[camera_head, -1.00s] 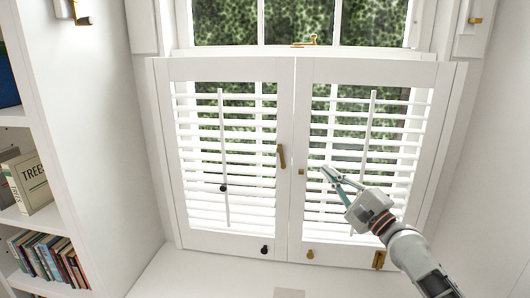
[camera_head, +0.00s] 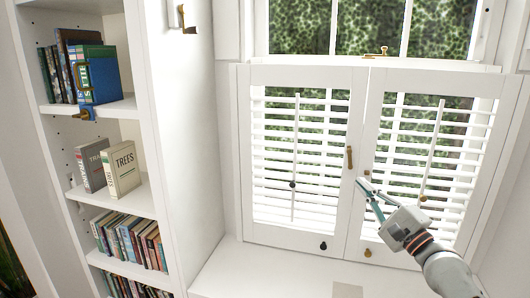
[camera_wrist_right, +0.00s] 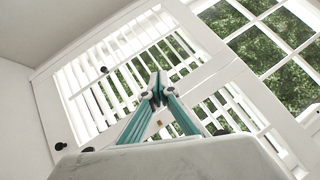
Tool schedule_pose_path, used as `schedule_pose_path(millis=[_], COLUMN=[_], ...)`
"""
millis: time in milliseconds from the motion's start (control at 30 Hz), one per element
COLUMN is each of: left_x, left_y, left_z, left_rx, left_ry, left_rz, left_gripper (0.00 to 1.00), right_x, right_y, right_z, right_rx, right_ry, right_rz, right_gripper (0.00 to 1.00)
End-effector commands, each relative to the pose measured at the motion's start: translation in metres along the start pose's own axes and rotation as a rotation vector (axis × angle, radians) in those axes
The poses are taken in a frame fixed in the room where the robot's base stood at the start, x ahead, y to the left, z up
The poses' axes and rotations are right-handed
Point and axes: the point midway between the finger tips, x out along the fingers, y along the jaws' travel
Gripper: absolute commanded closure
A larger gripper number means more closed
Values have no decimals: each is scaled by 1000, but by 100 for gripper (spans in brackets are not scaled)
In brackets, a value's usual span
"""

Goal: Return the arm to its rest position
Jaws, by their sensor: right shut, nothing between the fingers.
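My right gripper (camera_head: 366,187) has its arm coming in from the lower right in the head view. Its teal fingers are together and hold nothing. It appears in front of the white shutters (camera_head: 357,225), near where the two panels meet. In the right wrist view the fingertips (camera_wrist_right: 158,88) converge before the slats, and I cannot tell whether they touch the panel. The shutter panels look closed. A brass handle (camera_head: 349,157) sits on the left panel just above the gripper. My left gripper is not in view.
A white bookshelf (camera_head: 149,125) with several books stands at the left. A window with a brass latch (camera_head: 377,52) is above the shutters. Black and brass knobs sit low on the panels. The white sill (camera_head: 270,270) below is largely clear.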

Motion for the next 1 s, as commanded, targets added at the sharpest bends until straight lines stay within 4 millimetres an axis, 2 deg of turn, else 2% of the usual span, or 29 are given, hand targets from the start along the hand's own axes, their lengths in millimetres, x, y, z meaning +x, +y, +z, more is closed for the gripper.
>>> schedule_pose_path(millis=[33, 167, 267, 367, 467, 600, 667, 700, 800, 900, 1000], left_x=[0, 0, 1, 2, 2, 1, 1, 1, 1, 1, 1], left_y=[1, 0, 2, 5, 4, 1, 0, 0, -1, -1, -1], left_z=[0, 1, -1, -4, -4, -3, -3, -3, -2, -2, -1], left_rx=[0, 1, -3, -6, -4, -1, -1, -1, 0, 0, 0], left_ry=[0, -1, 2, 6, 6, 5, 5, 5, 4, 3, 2], left_rz=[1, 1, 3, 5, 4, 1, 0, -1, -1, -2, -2], left_gripper=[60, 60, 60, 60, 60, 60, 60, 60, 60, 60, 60], right_x=[-12, -38, -64, -98, -142, -212, -245, -267, -321, -365, -396], right_y=[32, 83, 128, 178, 230, 297, 321, 336, 367, 387, 398], right_z=[-1, -1, 0, 3, 9, 22, 29, 35, 48, 61, 70], right_rx=[-60, -234, -389, -568, -775, -1073, -1199, -1282, -1474, -1631, -1739], right_ry=[16, 41, 52, 53, 33, -36, -82, -118, -223, -331, -420], right_rz=[43, 119, 195, 288, 400, 569, 642, 692, 804, 892, 949], right_gripper=[100, 100, 100, 100, 100, 100, 100, 100, 100, 100, 100])
